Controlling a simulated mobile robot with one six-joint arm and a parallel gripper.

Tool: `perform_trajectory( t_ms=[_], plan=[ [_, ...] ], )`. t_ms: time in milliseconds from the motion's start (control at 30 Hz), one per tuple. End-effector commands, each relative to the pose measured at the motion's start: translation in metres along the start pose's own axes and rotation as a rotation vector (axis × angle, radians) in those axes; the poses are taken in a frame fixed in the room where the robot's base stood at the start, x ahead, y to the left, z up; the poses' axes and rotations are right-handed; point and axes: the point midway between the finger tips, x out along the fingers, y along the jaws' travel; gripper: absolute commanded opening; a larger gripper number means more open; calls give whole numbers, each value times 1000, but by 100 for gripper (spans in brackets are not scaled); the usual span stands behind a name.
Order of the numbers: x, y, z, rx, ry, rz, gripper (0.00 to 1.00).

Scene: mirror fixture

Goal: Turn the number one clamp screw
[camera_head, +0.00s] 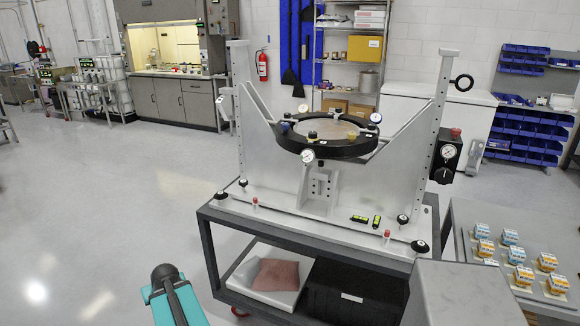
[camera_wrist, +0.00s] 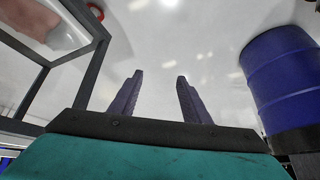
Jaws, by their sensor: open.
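The mirror fixture (camera_head: 340,195) stands on a dark-framed cart in the head view. Its black ring (camera_head: 335,149) holds a round mirror (camera_head: 333,126). Several small knobs and dial gauges sit around the ring, including a blue knob (camera_head: 285,128), a black-topped knob (camera_head: 312,135) and a yellow knob (camera_head: 352,135). I cannot read which clamp screw is number one. My gripper (camera_wrist: 160,76) is open and empty in the wrist view, over the floor beside a cart frame. It touches nothing there. The clamp screws are out of the wrist view.
A white bin with a pinkish cloth (camera_head: 275,275) sits on the cart's lower shelf. A tray (camera_head: 520,265) with several small boxes stands at the right. A blue drum (camera_wrist: 283,80) is at the right of the wrist view. The floor at left (camera_head: 110,215) is clear.

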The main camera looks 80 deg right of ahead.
Motion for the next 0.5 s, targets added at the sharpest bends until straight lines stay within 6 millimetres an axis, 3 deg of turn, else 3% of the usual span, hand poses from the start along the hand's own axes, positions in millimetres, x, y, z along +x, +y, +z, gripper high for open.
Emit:
perform_trajectory(
  t_ms=[33,200,500],
  plan=[
    [-9,21,-17,24,42,18,43],
    [-45,85,-67,91,179,75,43],
    [-133,205,-133,190,414,206,43]
  ],
)
